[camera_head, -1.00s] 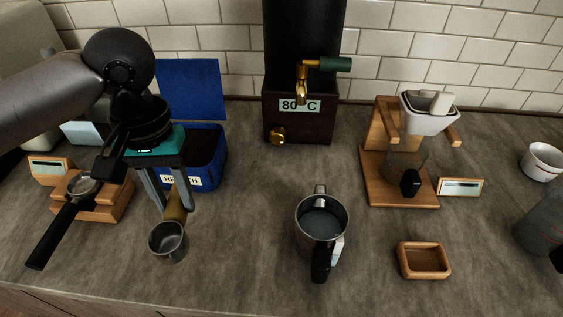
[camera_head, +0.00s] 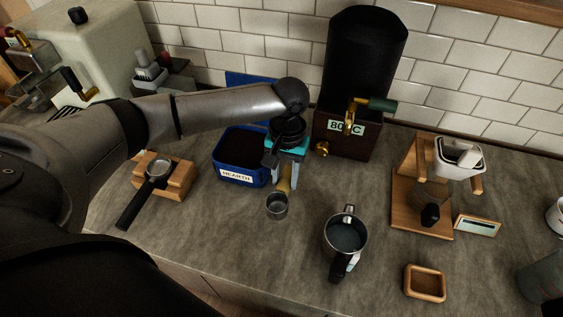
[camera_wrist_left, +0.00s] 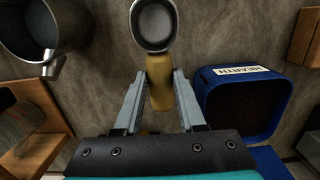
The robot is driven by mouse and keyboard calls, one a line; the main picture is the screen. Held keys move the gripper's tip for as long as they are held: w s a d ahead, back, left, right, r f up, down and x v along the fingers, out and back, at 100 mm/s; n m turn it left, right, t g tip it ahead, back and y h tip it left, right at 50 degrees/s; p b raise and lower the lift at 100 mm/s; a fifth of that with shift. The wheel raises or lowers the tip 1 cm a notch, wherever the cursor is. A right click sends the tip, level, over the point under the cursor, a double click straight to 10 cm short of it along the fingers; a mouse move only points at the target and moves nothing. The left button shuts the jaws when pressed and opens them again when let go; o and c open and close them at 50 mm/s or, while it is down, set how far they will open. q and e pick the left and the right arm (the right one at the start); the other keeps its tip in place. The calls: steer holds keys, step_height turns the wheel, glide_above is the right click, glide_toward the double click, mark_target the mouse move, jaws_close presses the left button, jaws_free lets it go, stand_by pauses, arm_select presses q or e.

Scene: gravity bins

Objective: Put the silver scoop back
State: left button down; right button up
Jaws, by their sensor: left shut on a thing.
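The silver scoop (camera_head: 277,207) has a round metal cup and a yellow-brown handle. My left gripper (camera_head: 285,186) is shut on the handle, with the cup hanging toward the front, just right of the blue tin. In the left wrist view, the scoop's cup (camera_wrist_left: 154,24) is at the top and the handle lies between the fingers of my left gripper (camera_wrist_left: 160,84). The open blue tin (camera_head: 243,175), labelled HEARTH, holds dark grounds. Its lid stands up behind, partly hidden by my arm. My right gripper is not in view.
A metal pitcher (camera_head: 345,238) stands to the right of the scoop. A portafilter (camera_head: 157,170) rests on a wooden stand at left. A dark dispenser (camera_head: 345,142) with a brass tap stands behind. A wooden dripper stand (camera_head: 421,216) and small wooden tray (camera_head: 425,283) are at right.

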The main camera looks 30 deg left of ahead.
arm_select(q)
steer(key=shift+s+a+f, duration=0.1)
steer(key=shift+a+f, duration=0.15)
steer(key=shift+a, duration=0.15)
steer(key=shift+f, duration=0.1)
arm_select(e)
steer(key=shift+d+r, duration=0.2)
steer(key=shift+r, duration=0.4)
arm_select(q)
steer(key=shift+p, duration=0.35)
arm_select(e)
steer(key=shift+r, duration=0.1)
arm_select(q)
steer(key=shift+f+b, duration=0.85)
steer(key=shift+f, duration=2.15)
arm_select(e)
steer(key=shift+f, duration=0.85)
arm_select(q)
steer(key=shift+f, duration=0.5)
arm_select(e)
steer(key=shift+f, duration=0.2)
arm_select(q)
steer(key=shift+c, duration=2.1)
jaws_free()
